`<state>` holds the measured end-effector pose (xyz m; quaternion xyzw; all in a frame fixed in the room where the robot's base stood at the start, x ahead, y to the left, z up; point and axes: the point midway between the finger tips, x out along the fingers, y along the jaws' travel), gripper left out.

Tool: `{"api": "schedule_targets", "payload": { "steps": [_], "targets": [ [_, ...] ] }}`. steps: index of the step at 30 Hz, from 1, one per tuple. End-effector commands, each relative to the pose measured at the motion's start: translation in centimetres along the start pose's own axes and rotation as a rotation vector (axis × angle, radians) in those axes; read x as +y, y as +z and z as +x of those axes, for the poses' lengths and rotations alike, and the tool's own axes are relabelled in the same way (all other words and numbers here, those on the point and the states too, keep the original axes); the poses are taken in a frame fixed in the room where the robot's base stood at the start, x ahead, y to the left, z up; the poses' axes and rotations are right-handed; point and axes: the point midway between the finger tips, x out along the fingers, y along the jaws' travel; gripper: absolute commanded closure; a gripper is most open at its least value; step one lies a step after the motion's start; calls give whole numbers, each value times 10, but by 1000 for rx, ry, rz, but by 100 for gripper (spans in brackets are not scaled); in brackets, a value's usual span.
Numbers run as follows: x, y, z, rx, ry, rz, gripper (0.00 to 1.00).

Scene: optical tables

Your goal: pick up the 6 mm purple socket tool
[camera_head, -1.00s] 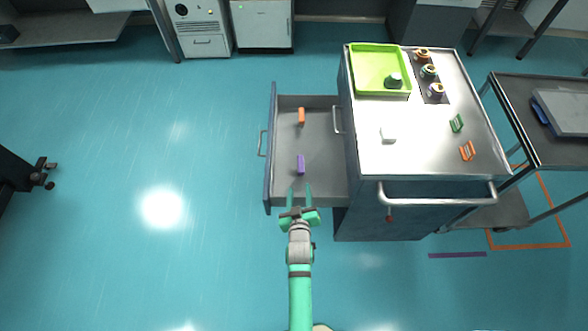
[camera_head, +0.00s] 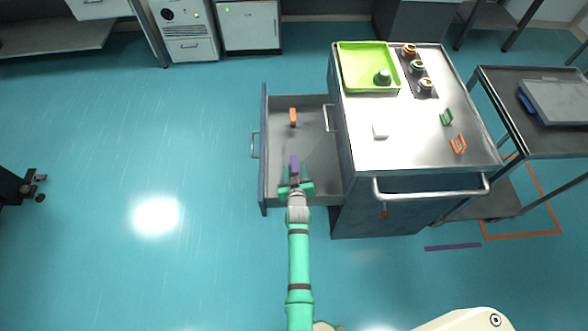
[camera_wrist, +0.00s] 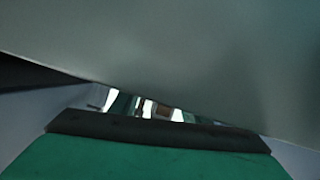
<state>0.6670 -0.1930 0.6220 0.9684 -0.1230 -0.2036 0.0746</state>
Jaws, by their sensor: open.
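The purple socket tool (camera_head: 294,162) is a small purple block in the open drawer (camera_head: 311,127) of the metal cabinet, toward the drawer's near end. My gripper (camera_head: 296,173) is open, with its green fingers reaching over the near end of the drawer. The tool shows at and just beyond the fingertips. I cannot tell whether the fingers touch it or stand on either side of it. The wrist view shows a close grey surface and green and dark parts, and no purple tool can be made out there.
An orange piece (camera_head: 293,117) lies farther back in the drawer. The cabinet handle (camera_head: 430,196) juts toward me. Floor left of the drawer is clear.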

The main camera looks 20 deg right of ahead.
Motion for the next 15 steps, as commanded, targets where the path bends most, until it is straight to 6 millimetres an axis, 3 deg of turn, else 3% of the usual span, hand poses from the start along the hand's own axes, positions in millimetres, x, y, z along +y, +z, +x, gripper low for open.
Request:
{"api": "schedule_targets", "payload": {
  "steps": [9, 15],
  "targets": [
    [-3, -4, 39, 1, -1, 1, 58],
    [-4, -4, 48, 2, -2, -2, 58]
  ]
}}
